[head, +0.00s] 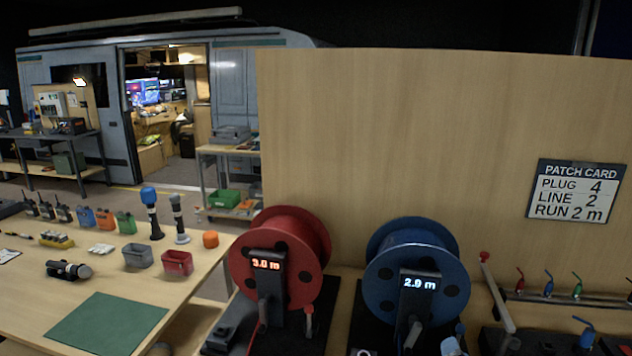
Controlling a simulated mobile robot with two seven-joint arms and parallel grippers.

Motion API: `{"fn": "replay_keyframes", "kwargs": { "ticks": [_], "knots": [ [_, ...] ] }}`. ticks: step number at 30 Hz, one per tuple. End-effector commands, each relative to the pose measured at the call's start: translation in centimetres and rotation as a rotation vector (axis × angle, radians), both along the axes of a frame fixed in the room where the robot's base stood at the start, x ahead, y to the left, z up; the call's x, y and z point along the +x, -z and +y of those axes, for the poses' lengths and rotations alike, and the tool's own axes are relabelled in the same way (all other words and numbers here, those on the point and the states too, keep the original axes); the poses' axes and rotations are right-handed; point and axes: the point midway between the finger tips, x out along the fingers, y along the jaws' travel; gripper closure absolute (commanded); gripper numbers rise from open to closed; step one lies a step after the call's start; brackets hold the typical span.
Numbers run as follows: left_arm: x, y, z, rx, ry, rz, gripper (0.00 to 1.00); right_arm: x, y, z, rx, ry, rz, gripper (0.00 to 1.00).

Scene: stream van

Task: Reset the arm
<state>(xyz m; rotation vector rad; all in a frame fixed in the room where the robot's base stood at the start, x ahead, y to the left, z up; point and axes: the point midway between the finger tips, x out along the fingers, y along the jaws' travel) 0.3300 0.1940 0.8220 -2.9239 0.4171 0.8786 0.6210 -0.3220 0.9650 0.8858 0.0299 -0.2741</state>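Neither of my grippers shows in the head view. A grey lever arm with a red knob (497,292) stands at the right, tilted with its knob up and to the left; its foot is near the bottom edge. A red cable reel (312,240) reads 3.0 m on its display. I cannot tell which arm the task names.
A patch card (577,191) on the wooden panel (400,130) reads plug 4, line 2, run 2 m. Coloured plugs (548,284) stand in a rail at right. A table at left has a green mat (107,323), grey bin (138,256), red bin (177,263), microphones and radios.

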Motion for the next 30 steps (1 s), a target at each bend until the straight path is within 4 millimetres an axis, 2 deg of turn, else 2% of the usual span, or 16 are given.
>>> {"fn": "replay_keyframes", "kwargs": {
  "ticks": [1, 3, 5, 6, 9, 12, 15, 19, 30],
  "knots": [
    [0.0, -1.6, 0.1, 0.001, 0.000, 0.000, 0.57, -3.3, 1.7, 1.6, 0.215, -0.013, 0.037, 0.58],
    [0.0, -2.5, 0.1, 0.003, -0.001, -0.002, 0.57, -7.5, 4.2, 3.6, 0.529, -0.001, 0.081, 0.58],
    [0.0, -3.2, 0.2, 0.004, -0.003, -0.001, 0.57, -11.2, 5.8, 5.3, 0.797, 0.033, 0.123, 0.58],
    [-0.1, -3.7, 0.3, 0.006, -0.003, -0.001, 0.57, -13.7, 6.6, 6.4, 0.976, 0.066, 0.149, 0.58],
    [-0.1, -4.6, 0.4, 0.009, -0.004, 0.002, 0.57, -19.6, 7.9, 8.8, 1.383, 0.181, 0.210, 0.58],
    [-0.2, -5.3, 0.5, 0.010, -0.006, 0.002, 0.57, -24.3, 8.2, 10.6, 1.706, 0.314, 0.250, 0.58],
    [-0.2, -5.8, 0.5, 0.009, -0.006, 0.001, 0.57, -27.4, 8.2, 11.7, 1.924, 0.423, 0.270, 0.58],
    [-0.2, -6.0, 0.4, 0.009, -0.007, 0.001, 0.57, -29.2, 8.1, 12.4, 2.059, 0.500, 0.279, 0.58],
    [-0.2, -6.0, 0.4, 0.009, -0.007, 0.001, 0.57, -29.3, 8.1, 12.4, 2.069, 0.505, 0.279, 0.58]
  ]
}}
